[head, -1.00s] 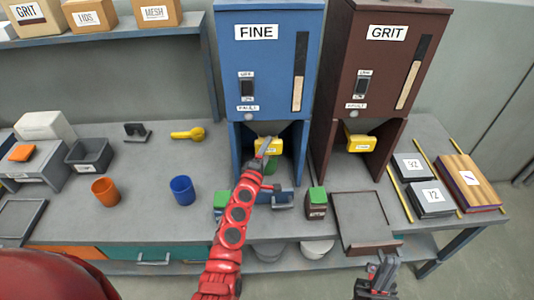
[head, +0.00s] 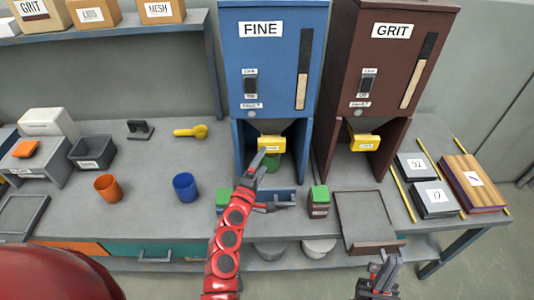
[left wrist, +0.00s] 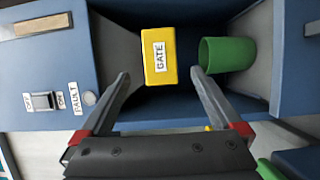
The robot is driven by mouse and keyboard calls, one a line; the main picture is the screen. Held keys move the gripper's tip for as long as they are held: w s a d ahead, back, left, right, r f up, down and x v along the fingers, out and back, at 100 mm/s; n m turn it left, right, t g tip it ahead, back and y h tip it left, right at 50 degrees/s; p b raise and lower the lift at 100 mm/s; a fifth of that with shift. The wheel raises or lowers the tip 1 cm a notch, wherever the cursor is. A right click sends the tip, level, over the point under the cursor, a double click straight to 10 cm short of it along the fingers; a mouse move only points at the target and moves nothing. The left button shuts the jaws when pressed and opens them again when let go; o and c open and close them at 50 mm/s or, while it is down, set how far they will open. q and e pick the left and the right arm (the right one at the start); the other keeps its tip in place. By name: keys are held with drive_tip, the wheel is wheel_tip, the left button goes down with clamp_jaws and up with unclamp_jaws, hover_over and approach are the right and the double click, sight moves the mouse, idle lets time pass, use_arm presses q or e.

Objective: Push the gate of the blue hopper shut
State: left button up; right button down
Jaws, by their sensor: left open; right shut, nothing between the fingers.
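The blue hopper (head: 268,68), labelled FINE, stands at the back of the bench. Its yellow gate (head: 272,145) sits under the funnel; in the left wrist view the gate (left wrist: 158,56) shows its GATE label. My left gripper (head: 259,162) is open in front of the gate and slightly below it. In the left wrist view the open fingers (left wrist: 161,76) straddle the gate's line, with nothing between them; contact cannot be told. A green cup (left wrist: 227,55) stands in the hopper bay below the gate. My right gripper (head: 378,274) is shut and empty, low at the front.
The brown GRIT hopper (head: 383,70) with its own yellow gate (head: 365,143) stands to the right. A blue cup (head: 185,187), an orange cup (head: 107,188) and a green-topped jar (head: 318,202) stand on the bench. The bench between the blue cup and the yellow scoop (head: 190,132) is clear.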

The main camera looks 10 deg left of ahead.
use_arm(q)
drive_tip(key=s+a+b, duration=0.1)
drive_tip(key=s+b, duration=0.1)
drive_tip(key=s, duration=0.7)
drive_tip(key=shift+s, duration=0.25)
drive_tip(key=shift+a+f, duration=0.1)
drive_tip(key=shift+a, duration=0.05)
